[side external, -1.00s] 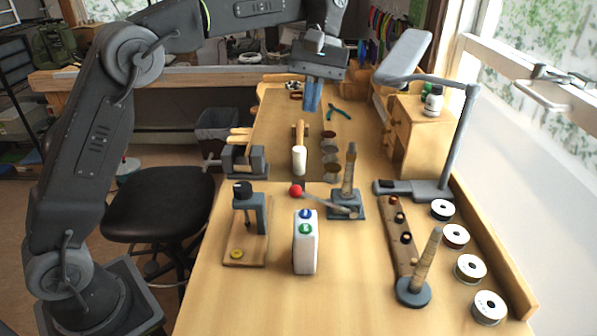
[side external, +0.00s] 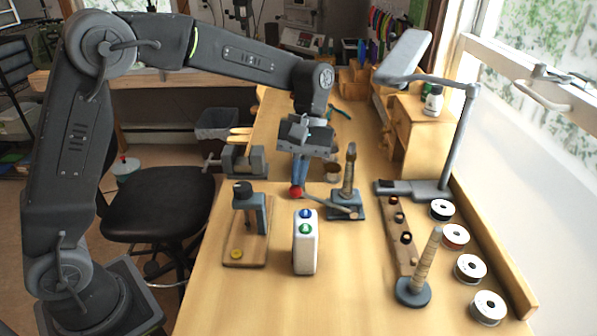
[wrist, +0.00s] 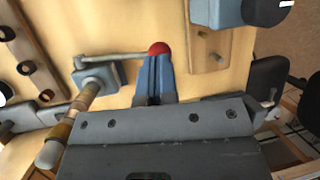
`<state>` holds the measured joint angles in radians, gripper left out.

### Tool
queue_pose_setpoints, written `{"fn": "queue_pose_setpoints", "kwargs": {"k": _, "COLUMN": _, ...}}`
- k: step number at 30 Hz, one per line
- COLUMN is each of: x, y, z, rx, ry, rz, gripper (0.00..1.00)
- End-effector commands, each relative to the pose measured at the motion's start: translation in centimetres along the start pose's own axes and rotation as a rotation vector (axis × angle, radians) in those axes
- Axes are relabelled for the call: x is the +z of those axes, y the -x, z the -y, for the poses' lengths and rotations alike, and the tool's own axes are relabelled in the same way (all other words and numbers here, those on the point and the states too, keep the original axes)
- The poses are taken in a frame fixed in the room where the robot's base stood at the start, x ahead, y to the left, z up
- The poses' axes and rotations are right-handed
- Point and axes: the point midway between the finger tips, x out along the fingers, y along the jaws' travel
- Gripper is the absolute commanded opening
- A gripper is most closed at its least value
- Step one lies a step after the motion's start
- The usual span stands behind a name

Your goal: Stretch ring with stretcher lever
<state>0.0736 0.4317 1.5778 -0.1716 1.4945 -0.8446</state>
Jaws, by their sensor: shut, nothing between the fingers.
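The ring stretcher (side external: 347,203) stands on the bench with an upright tapered post on a blue-grey base. Its lever (side external: 325,203) reaches left and ends in a red ball knob (side external: 296,192). My gripper (side external: 298,182) points down with its blue fingers shut, the tips at the red knob. In the wrist view the shut fingertips (wrist: 155,62) meet the red knob (wrist: 158,48), and the stretcher base (wrist: 97,80) is at left. Whether the tips touch the knob I cannot tell. No ring is clear on the stretcher post.
A white box with blue and green buttons (side external: 305,250) stands in front of the knob. A small press (side external: 247,222) and a vise (side external: 243,160) are at left. A ring mandrel (side external: 425,268), a wooden strip (side external: 398,235) and several spools (side external: 470,268) are at right.

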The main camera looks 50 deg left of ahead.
Motion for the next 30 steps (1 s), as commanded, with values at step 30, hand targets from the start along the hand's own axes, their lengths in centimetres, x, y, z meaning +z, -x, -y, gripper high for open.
{"fn": "queue_pose_setpoints", "kwargs": {"k": 30, "x": -1.6, "y": -4.2, "z": 1.6, "rx": 0.200, "ry": -0.076, "rz": 0.001, "gripper": 0.00}}
